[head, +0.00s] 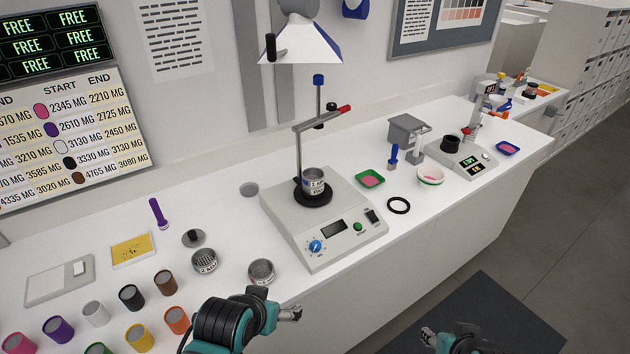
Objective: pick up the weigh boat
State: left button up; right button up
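Two small square dishes look like weigh boats. A green one (362,184) with pink powder lies on the white counter, right of the stirrer machine. A blue one (508,153) with pink content lies farther off at the right, beside the balance. My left gripper (293,313) is at the counter's front edge, low in the head view, well short of both dishes. My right gripper (428,336) is in front of the counter, over the dark floor mat. Nothing shows in either gripper. Both are too small to tell open from shut.
The stirrer machine (290,232) bears a metal can (314,183). Near the green dish are a black ring (398,205), a blue-handled tool (393,158) and a white bowl (430,183) with pink powder. The balance (462,157) stands farther right. Several pigment jars crowd the near left.

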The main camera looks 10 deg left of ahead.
aim_at(369, 178)
jog(key=i+l+z, duration=0.2)
jog(key=i+l, duration=0.15)
jog(key=i+l+z, duration=0.2)
jog(key=i, duration=0.4)
jog(key=i+l+z, duration=0.2)
jog(key=i, duration=0.3)
jog(key=l, duration=0.1)
